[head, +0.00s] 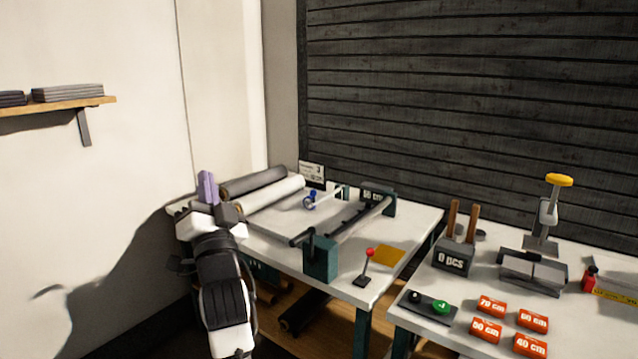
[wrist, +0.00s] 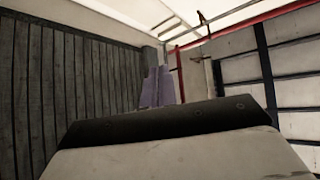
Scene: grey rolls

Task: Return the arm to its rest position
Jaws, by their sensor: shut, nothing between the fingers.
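My gripper (head: 207,187) is at the left end of the left white table in the head view, raised above the table's back left corner. Its purple fingers point upward and are shut together with nothing between them. My arm reaches up to it from the bottom of the picture. In the wrist view the purple fingers (wrist: 158,88) show behind the dark edge of the gripper body, against the ceiling and a dark slatted wall.
A grey roll (head: 254,181) and a white roll (head: 272,194) lie just right of my gripper. A roller device (head: 322,258) stands on the left table (head: 412,222). The right table holds a "0 pcs" box (head: 453,257) and orange length tags (head: 487,330). A shelf (head: 60,106) is on the left wall.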

